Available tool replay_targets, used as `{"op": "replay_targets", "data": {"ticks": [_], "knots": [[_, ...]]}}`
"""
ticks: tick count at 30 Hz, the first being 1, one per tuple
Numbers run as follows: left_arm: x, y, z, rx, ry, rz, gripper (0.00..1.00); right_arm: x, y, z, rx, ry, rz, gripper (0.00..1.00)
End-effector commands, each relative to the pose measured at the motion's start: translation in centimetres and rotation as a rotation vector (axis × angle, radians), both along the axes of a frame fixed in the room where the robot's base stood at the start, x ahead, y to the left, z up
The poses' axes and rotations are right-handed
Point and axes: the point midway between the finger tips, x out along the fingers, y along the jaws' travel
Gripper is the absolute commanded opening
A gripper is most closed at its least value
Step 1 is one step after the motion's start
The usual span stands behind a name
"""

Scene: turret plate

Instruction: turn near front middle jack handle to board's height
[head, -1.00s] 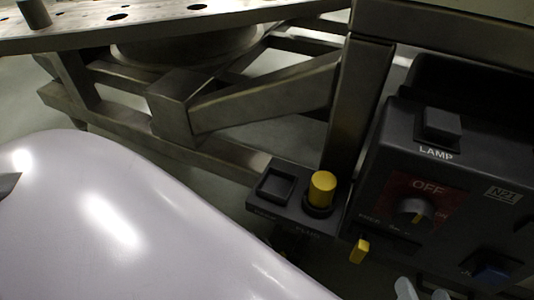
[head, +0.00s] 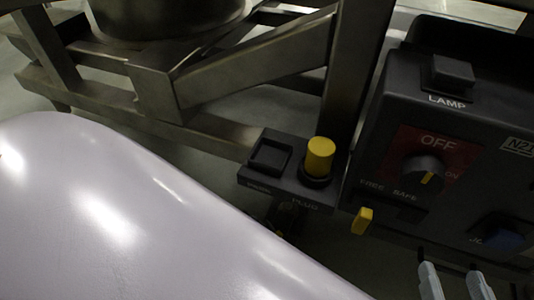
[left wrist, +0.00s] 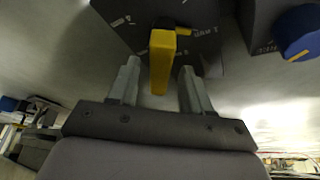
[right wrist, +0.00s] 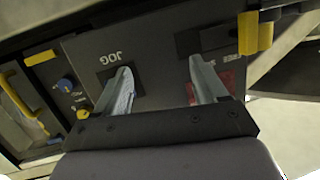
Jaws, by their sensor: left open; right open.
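A yellow handle (left wrist: 161,62) stands out from a dark panel (left wrist: 205,45) with pale lettering and marks in the left wrist view. My left gripper (left wrist: 160,80) is open, with one finger on each side of this handle in the picture; I cannot tell whether they touch it. My left gripper does not show in the head view. My right gripper (head: 455,275) is open and empty at the bottom right of the head view. In the right wrist view, its fingers (right wrist: 160,80) are in front of the panel marked JOG. I cannot make out the board.
A dark control box (head: 385,130) with a LAMP switch, OFF knob and blue button (head: 503,238) fills the right. A yellow tab (head: 362,220) hangs beside it. A bracket (head: 257,178) holds a yellow cap (head: 319,157). Metal frame bars (head: 250,65) stand behind.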

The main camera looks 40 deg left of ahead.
Motion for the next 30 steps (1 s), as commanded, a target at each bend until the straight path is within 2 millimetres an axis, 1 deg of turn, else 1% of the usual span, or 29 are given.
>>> {"op": "replay_targets", "data": {"ticks": [5, 6, 8, 9, 10, 15, 19, 24, 30], "knots": [[0.0, 0.0, 0.0, 0.0, 0.0, 0.0, 0.49, 0.0, 0.0, 0.0, 0.0, 0.0, 0.0, 0.72], [0.0, 0.0, 0.0, 0.0, 0.0, 0.0, 0.36, 0.0, 0.0, 0.0, 0.0, 0.0, 0.0, 0.72], [0.0, 0.0, 0.0, 0.0, 0.0, 0.0, 0.16, 0.0, 0.0, 0.0, 0.0, 0.0, 0.0, 0.72], [0.0, 0.0, 0.0, 0.0, 0.0, 0.0, 0.03, 0.0, 0.0, 0.0, 0.0, 0.0, 0.0, 0.72], [0.0, 0.0, 0.0, 0.0, 0.0, 0.0, 0.0, 0.0, 0.0, 0.0, 0.001, 0.0, 0.001, 0.72], [0.0, 0.0, 0.1, -0.001, 0.0, 0.005, 0.0, 0.0, 0.0, 0.2, 0.002, 0.002, 0.001, 0.72], [0.0, -0.2, 0.3, -0.002, 0.0, 0.058, 0.0, -0.1, 0.3, 0.7, 0.023, 0.025, 0.01, 0.72], [-0.1, -0.1, 0.1, 0.0, 0.002, 0.112, 0.0, 0.2, 0.8, -0.2, 0.048, 0.076, 0.016, 0.72], [-0.1, -0.1, 0.0, 0.0, 0.002, 0.114, 0.0, 0.4, 0.9, -0.3, 0.053, 0.076, 0.015, 0.72]]}}
